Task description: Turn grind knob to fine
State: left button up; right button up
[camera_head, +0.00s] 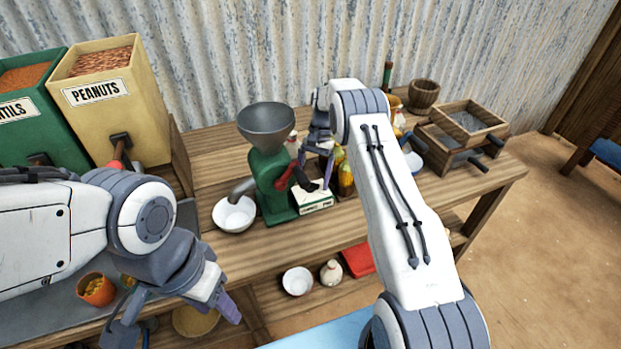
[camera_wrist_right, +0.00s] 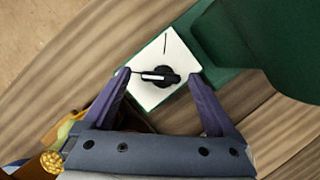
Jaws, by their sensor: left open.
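The green grinder (camera_head: 271,180) with a grey hopper stands on the wooden counter. Its white dial plate (camera_wrist_right: 172,49) has a black line near one corner. The black grind knob (camera_wrist_right: 160,78) sits on this plate, and its white pointer lies roughly crosswise, pointing left in the right wrist view. A small printed label (camera_head: 316,204) shows on the grinder's white box, too small to read surely. My right gripper (camera_wrist_right: 160,76) is open, with one finger on each side of the knob and visible gaps. My left gripper (camera_head: 175,321) is open and empty at the lower left.
A white bowl (camera_head: 234,214) sits under the grinder's spout. A yellow peanut bin (camera_head: 112,98) and a green bin (camera_head: 22,127) stand at the left. Wooden sieve boxes (camera_head: 462,125) stand at the right. A bowl (camera_head: 297,281) and a small jar (camera_head: 331,272) are on the lower shelf.

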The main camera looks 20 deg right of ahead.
jog(key=shift+w+d+r, duration=0.1)
jog(key=shift+w+r, duration=0.1)
jog(key=shift+r, duration=0.2)
jog(key=p+v, duration=0.1)
jog(key=v, duration=0.8)
jog(key=shift+r+p, duration=0.3)
jog(key=shift+p, duration=0.1)
